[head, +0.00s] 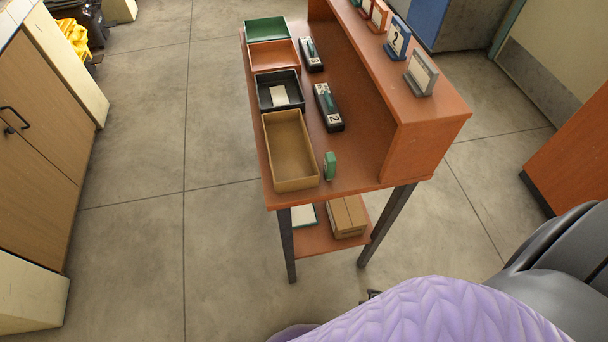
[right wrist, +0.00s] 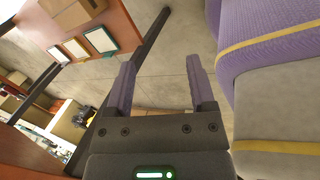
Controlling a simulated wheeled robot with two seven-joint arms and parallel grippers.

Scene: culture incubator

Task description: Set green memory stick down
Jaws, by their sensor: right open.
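The green memory stick (head: 329,166) stands upright on the orange-brown table (head: 350,182), near its front edge. It is just right of the tan tray (head: 291,187) and apart from any gripper. My right gripper (right wrist: 160,62) shows in the right wrist view with its two purple fingers apart. Nothing is between them, and floor shows behind the gap. My left gripper is in neither view.
Black (head: 267,105), orange (head: 254,66) and green (head: 270,29) trays line the table's left side. Two dark numbered devices (head: 328,107) lie beside them. A raised shelf (head: 433,108) with number signs runs along the right. A cardboard box (head: 347,217) sits on the lower shelf.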

